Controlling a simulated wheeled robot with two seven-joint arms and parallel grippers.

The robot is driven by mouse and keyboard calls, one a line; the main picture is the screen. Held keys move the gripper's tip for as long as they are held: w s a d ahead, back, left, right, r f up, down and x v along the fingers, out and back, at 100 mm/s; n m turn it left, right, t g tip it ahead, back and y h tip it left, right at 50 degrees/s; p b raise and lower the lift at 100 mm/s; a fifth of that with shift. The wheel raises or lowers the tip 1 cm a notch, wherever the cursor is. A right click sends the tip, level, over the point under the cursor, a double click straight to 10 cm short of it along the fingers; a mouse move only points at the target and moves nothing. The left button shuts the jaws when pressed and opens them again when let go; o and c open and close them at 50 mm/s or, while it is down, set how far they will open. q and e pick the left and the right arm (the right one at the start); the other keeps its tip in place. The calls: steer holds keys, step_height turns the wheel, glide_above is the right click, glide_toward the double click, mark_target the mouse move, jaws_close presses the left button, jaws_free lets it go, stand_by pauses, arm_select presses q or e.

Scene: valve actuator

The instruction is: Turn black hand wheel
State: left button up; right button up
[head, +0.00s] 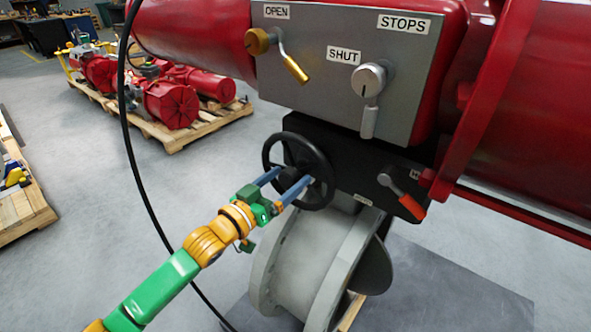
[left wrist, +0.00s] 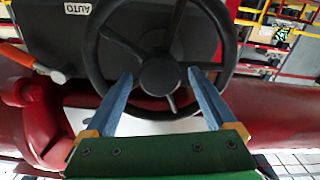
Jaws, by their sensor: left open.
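The black hand wheel (head: 325,161) is mounted on the front of a dark gearbox, below the grey panel. My left gripper (head: 283,181) is at the wheel, with its two blue fingers spread apart. In the left wrist view, the wheel (left wrist: 92,62) fills the upper middle, with its hub and several spokes facing me. The fingertips of my left gripper (left wrist: 160,78) lie on either side of the hub, in front of the lower spokes. I cannot tell whether they touch the wheel. My right gripper is not in view.
A grey panel (head: 312,68) above holds a yellow lever (head: 290,62) and a silver lever (head: 369,105). An orange-tipped lever (head: 408,203) is right of the wheel. A black cable (head: 134,160) hangs at the left. Red actuators (head: 170,100) rest on a pallet behind. Grey floor lies open at left.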

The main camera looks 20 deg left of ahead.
mark_target(296, 167)
arm_select(q)
steer(key=x, duration=0.3)
steer(key=shift+w+d+f, duration=0.1)
steer(key=shift+w+d, duration=0.05)
steer(key=shift+w, duration=0.25)
steer(key=shift+s, duration=0.1)
jaws_close()
steer(key=shift+r+n+p, duration=0.3)
steer(key=shift+n+p, duration=0.5)
steer(key=shift+p, duration=0.2)
steer(key=shift+f+n, duration=0.1)
steer(key=shift+n, duration=0.6)
steer(key=shift+f, duration=0.15)
